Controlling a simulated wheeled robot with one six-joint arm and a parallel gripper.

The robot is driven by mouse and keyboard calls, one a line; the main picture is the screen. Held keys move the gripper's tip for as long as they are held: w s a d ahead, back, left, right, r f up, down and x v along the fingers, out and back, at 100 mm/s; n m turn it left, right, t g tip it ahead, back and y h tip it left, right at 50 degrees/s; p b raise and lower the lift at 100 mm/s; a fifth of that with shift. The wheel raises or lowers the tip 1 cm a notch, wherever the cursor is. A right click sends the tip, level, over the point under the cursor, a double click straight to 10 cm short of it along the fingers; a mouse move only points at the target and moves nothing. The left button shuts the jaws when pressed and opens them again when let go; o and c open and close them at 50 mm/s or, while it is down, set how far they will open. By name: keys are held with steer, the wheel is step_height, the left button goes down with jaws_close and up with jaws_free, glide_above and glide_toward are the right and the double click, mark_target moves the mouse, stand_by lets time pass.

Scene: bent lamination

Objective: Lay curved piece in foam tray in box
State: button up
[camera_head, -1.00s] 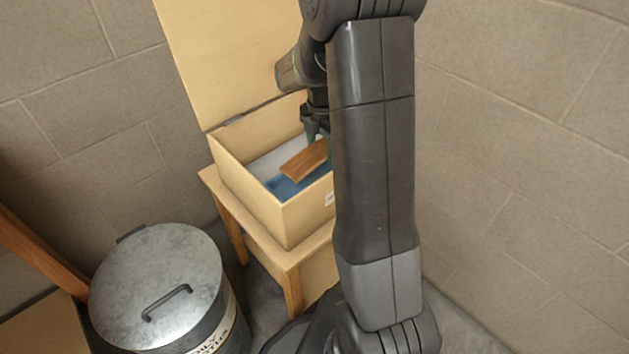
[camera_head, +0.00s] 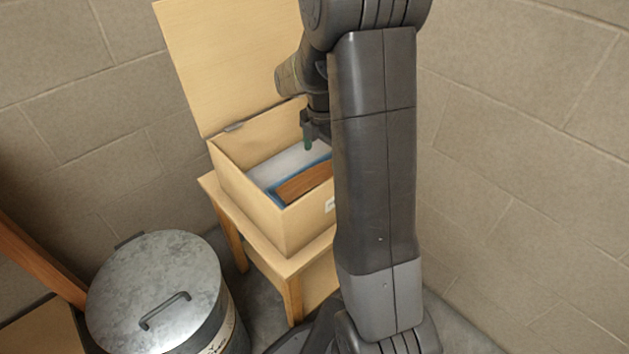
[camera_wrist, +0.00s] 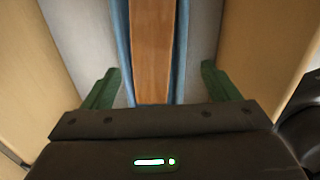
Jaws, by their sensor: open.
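The curved wooden piece (camera_head: 304,183) lies low inside the open box (camera_head: 282,228), in the blue-edged foam tray (camera_head: 268,189). In the wrist view the brown piece (camera_wrist: 153,50) runs lengthwise between the tray's blue edges (camera_wrist: 122,40). My gripper (camera_head: 306,142) is above the box. In the wrist view its green fingers (camera_wrist: 158,85) are spread wide on either side of the piece, apart from it, and hold nothing. My arm hides the right part of the box and piece in the head view.
The box's raised lid (camera_head: 235,60) stands open at the back. The box rests on a small wooden table (camera_head: 291,290). A metal bin with a lid (camera_head: 155,295) stands at the front left. Block walls (camera_head: 520,130) close in behind and to the right.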

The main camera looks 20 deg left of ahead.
step_height(320, 180, up, 12)
steer(key=p, duration=0.3)
steer(key=shift+r, duration=0.25)
steer(key=shift+f, duration=0.1)
step_height(320, 180, down, 14)
steer(key=b, duration=0.3)
steer(key=shift+r, duration=0.25)
steer(key=shift+r+p, duration=1.15)
steer(key=shift+r, duration=0.6)
steer(key=shift+f, duration=0.1)
